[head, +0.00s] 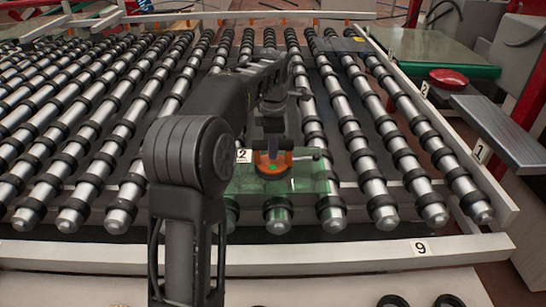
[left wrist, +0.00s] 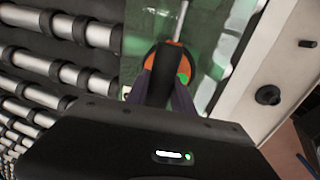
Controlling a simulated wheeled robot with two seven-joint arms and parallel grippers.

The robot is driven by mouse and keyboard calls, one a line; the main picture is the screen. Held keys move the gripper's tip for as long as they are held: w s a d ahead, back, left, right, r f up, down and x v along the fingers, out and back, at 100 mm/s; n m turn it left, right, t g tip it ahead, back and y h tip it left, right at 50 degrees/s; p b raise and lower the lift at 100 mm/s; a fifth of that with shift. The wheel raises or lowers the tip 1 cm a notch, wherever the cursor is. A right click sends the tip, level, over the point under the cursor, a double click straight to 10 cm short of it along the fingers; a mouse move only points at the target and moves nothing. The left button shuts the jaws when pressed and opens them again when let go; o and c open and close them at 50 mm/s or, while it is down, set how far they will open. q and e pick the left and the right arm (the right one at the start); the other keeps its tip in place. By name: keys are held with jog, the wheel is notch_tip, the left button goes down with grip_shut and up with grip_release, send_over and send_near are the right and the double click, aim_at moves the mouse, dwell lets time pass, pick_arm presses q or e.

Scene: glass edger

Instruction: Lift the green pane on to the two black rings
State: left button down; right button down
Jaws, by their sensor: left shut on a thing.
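The green pane (head: 312,181) is a clear green sheet over the front ends of the rollers, near the middle. It also shows in the left wrist view (left wrist: 232,32). An orange and black lifter (head: 273,164) with a green dot and a thin rod sits on the pane. My left gripper (head: 272,140) is shut on this lifter from above. I cannot tell whether the pane touches the rollers. Black rings (head: 393,301) (head: 448,301) lie on the pale surface at the bottom edge, partly cut off. My right gripper is not in view.
Rows of rollers (head: 340,118) with black bands fill the middle and left. A white front rail (head: 350,256) marked 9 runs between the rollers and the pale surface. A red button (head: 448,79) and grey steps (head: 500,132) stand at the right.

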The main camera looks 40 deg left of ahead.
pick_arm(q)
notch_tip(320, 180, up, 6)
jog(key=shift+f, duration=0.25)
dwell(0.6)
